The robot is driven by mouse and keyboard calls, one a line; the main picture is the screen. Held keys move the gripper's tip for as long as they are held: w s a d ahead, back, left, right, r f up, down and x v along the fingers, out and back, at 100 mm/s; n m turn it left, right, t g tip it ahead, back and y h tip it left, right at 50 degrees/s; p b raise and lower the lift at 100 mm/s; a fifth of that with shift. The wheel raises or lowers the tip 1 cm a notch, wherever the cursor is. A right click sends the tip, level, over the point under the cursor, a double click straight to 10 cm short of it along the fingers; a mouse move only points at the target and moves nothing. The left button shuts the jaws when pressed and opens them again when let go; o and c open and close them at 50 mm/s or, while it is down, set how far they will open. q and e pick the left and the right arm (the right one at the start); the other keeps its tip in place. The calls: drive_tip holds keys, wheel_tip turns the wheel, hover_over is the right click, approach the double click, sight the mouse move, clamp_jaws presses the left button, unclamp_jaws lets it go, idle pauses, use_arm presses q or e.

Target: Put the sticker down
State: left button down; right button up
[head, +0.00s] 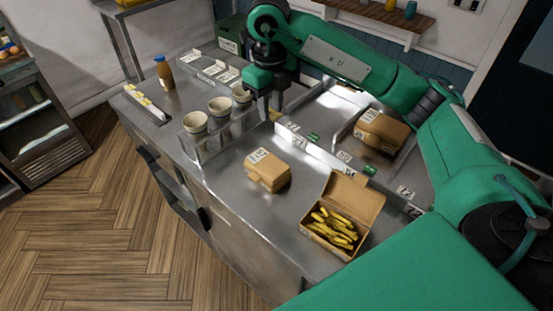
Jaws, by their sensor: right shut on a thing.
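My right gripper (270,113) reaches in over the steel counter from the back. It is shut, with a small pale yellow thing, apparently the sticker (275,115), at its fingertips. The sticker is just behind the low steel divider, right of the paper cups; I cannot tell whether it touches the counter. A closed cardboard box (267,170) with a white label sits on the front part of the counter. An open box (317,237) holds yellow fries. Another closed labelled box (383,128) sits behind the divider. My left gripper is out of view.
Several paper cups (195,122) stand in a steel holder at the counter's left. A brown sauce bottle (164,73) and a small rack (146,103) are farther left. The divider (330,158) carries small labels. The counter between the cups and closed box is clear.

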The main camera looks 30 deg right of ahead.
drive_tip(key=p, duration=0.3)
hover_over(272, 166)
wheel_tip(272, 166, down, 13)
drive_tip(key=shift+f, duration=0.1)
wheel_tip(272, 166, down, 4)
drive_tip(key=shift+s+r+p, duration=0.1)
drive_tip(key=shift+p, duration=0.9)
drive_tip(key=shift+f, duration=0.25)
drive_tip(key=shift+f, duration=0.1)
